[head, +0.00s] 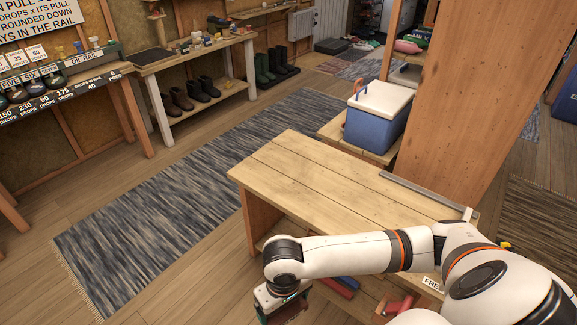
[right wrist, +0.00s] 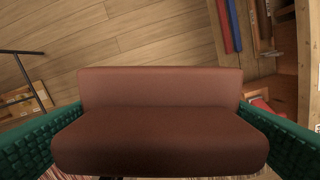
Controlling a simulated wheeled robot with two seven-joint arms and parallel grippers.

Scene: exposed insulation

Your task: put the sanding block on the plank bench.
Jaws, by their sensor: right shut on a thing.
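The sanding block (right wrist: 160,125) is a reddish-brown block that fills the middle of the right wrist view. My right gripper (head: 283,306) is shut on it, with a green textured finger pad against each side. In the head view the gripper hangs past the near-left end of the plank bench (head: 315,178), low at the bottom of the picture; the block is mostly hidden there. The bench has a pale plank top, and its left and middle part is bare. My right arm crosses over its near side. My left gripper is out of view.
A metal strip (head: 425,194) lies along the bench's back right edge by a tall wooden panel (head: 490,90). A blue cooler (head: 378,117) stands behind the bench. Red and blue items (head: 343,285) lie below the bench top. A grey rug (head: 180,195) covers the floor at left.

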